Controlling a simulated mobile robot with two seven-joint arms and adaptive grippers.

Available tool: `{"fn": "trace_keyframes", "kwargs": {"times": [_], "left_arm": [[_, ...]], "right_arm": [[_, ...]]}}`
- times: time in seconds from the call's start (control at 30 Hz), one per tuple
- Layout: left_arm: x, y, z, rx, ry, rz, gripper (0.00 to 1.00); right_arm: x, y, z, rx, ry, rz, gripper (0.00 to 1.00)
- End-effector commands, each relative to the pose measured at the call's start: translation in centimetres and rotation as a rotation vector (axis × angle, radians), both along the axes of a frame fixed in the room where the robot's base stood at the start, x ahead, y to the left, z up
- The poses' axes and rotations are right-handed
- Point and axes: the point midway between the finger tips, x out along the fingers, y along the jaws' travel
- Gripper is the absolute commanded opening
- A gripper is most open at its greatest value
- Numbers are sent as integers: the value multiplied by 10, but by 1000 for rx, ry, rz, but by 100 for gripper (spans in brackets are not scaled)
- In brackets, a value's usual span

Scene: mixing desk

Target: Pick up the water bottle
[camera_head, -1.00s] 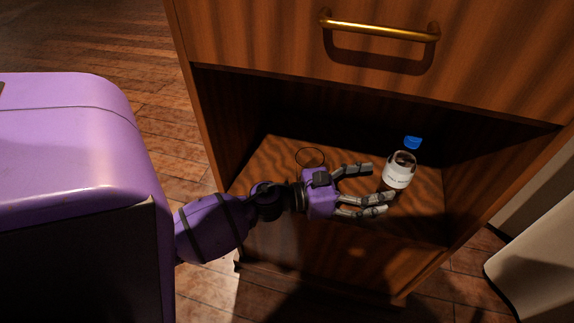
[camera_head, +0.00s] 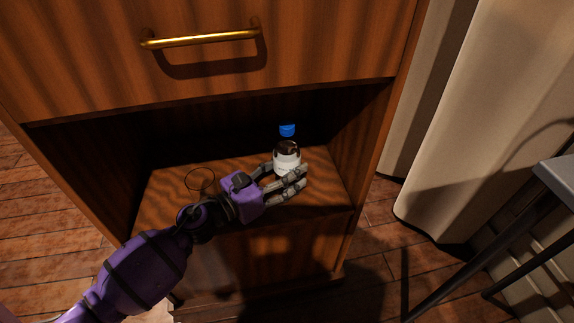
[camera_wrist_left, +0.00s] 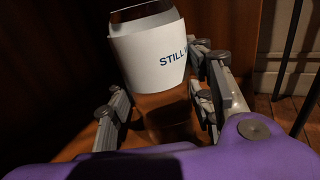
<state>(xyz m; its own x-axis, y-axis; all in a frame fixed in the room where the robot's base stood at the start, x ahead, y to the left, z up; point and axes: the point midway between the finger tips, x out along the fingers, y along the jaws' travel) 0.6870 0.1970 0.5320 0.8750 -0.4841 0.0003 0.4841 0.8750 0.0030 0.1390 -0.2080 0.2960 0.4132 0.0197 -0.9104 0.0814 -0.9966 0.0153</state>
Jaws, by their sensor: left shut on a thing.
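The water bottle (camera_head: 287,158) stands upright on the shelf inside the open compartment of the wooden cabinet. It has a blue cap and a white label, and its lower part is partly hidden by my fingers. My left gripper (camera_head: 284,178) reaches in from the left and is shut on the bottle, with fingers on both sides. In the left wrist view the bottle's white label (camera_wrist_left: 150,55) with dark lettering shows between the fingers (camera_wrist_left: 165,105). My right gripper is not in view.
A thin dark ring (camera_head: 200,179) lies on the shelf left of the bottle. The cabinet's drawer with a brass handle (camera_head: 205,39) is above the compartment. A pale, bulky piece (camera_head: 470,130) and a dark-legged stand (camera_head: 500,235) are at the right.

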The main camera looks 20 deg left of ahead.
Motion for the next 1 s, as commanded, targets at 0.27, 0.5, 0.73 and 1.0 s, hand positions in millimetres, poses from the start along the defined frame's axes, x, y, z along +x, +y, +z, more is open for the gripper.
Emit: {"fn": "trace_keyframes", "kwargs": {"times": [0.27,0.5,0.73,1.0], "left_arm": [[0,0,2,-1,-3,-1,1],[0,0,11,0,-4,-2,1],[0,0,58,3,-10,-3,1],[0,0,98,1,-6,-1,1]], "right_arm": [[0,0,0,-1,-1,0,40],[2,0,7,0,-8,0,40],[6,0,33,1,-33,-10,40],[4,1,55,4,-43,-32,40]]}}
